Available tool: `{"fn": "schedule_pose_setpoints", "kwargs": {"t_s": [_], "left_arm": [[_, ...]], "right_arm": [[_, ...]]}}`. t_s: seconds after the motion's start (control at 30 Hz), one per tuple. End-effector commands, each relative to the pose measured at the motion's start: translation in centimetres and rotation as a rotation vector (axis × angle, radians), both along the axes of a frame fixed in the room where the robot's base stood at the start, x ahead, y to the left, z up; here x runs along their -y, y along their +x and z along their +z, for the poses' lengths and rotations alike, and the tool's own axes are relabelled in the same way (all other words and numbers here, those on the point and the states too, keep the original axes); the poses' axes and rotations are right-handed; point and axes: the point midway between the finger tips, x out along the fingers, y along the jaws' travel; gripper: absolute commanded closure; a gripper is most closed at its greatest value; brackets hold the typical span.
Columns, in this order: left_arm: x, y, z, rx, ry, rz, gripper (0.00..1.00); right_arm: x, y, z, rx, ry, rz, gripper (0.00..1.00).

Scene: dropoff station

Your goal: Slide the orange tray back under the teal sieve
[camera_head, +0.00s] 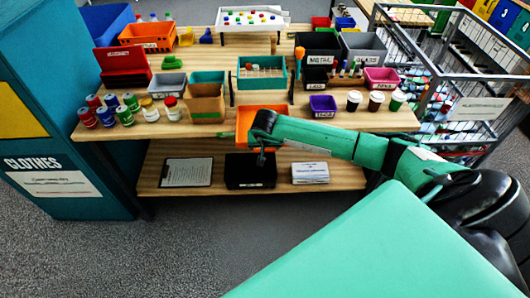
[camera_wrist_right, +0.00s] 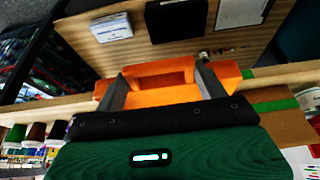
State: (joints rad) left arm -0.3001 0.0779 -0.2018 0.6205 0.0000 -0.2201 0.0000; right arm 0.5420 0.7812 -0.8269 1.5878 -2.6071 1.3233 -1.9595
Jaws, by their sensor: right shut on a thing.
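The teal sieve (camera_head: 262,72) stands upright in a dark frame near the middle of the table. The orange tray (camera_head: 243,122) is in front of it at the table's front edge, with its front reaching past that edge. My right gripper (camera_head: 262,138) covers part of the tray in the head view. In the right wrist view, the fingers (camera_wrist_right: 162,76) are shut on the near part of the orange tray (camera_wrist_right: 185,92), one finger on each side of its handle opening. My left gripper is not in view.
A cardboard box (camera_head: 206,104) stands just left of the tray, with jars (camera_head: 170,108) beyond. A purple bin (camera_head: 322,106) and several cups are to the right. The lower shelf holds a black box (camera_head: 250,171) and a clipboard (camera_head: 187,172). A wire cage (camera_head: 455,85) flanks the table's right.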

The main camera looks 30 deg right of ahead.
Motion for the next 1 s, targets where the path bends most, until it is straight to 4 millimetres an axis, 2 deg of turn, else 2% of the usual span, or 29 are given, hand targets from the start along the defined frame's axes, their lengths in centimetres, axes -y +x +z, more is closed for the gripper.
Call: {"fn": "schedule_pose_setpoints", "kwargs": {"t_s": [1.0], "left_arm": [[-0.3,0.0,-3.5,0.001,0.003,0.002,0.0]], "right_arm": [[4.7,7.8,-0.2,0.0,0.002,-0.001,0.64]]}}
